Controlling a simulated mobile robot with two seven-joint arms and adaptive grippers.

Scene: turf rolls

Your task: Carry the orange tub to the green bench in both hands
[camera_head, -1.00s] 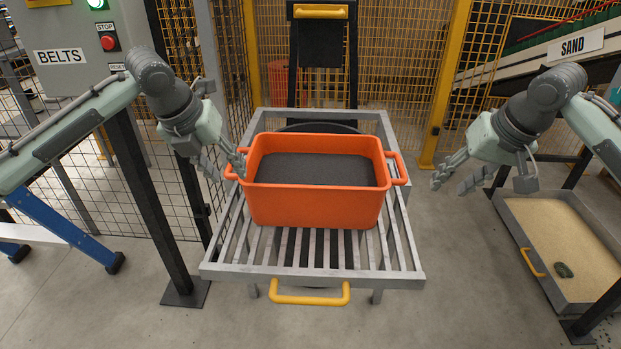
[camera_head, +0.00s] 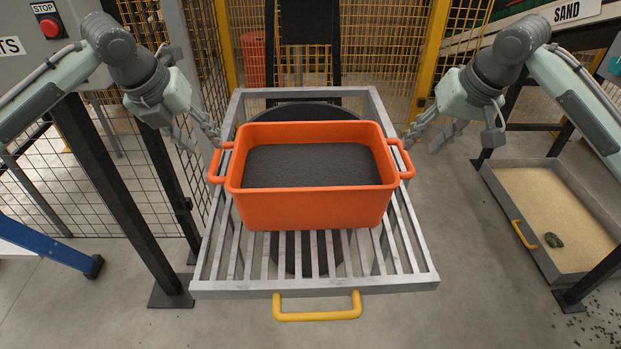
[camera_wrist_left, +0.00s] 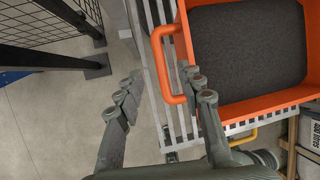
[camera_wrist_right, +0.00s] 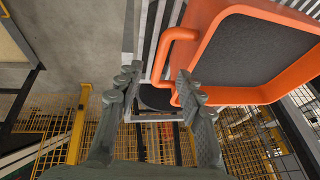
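The orange tub (camera_head: 312,208), filled with dark grey material, sits upright on a slatted metal stand, with a loop handle on each side. My left gripper (camera_head: 207,140) is open beside the tub's left handle (camera_head: 219,163); in the left wrist view that handle (camera_wrist_left: 160,45) lies ahead between the spread fingers, nearer one of them. My right gripper (camera_head: 425,138) is open beside the right handle (camera_head: 407,160); in the right wrist view this handle (camera_wrist_right: 162,58) lies ahead between the spread fingers. Neither gripper is closed on a handle. No green bench is in view.
The slatted stand (camera_head: 225,288) has a yellow front handle (camera_head: 316,308). A sand tray (camera_head: 516,210) lies on the right. Dark posts (camera_head: 130,205) and mesh fencing stand on the left. A yellow cage (camera_head: 432,60) closes off the back.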

